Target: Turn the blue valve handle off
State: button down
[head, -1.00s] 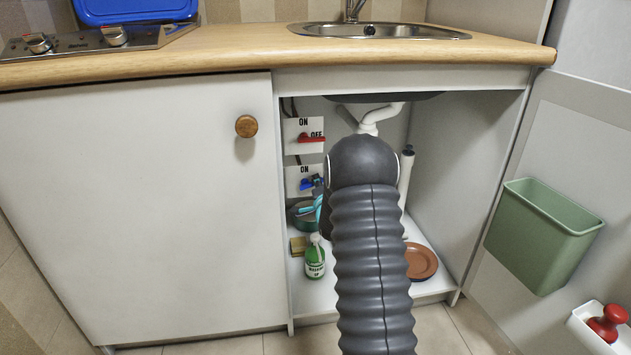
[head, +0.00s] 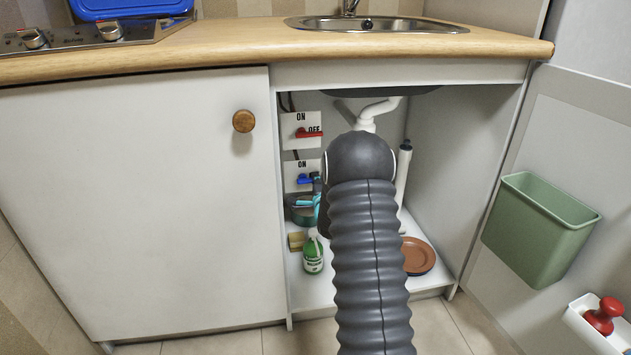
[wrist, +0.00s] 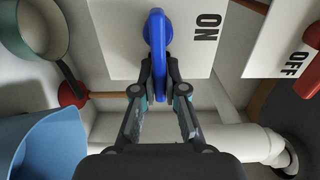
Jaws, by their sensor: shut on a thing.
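The blue valve handle (wrist: 157,45) sits on a white plate (wrist: 120,45) marked ON in the wrist view. It stands lengthwise between the fingertips of my gripper (wrist: 159,72), which is shut on its outer end. In the head view the blue handle (head: 304,180) lies about level, pointing right from its pivot, below and to the right of the ON mark. The tip of my gripper (head: 317,184) shows there only in part, behind my arm. Any OFF mark on this plate is hidden.
Above is a second plate with a red handle (head: 309,133), marked ON and OFF. White drain pipes (head: 378,112) run near my arm. A pot (head: 300,212), a green bottle (head: 313,255) and a brown plate (head: 418,256) are inside the cupboard. The open door carries a green bin (head: 540,230).

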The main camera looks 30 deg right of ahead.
jog(key=c, duration=1.2)
grip_release()
jog(key=v, duration=1.2)
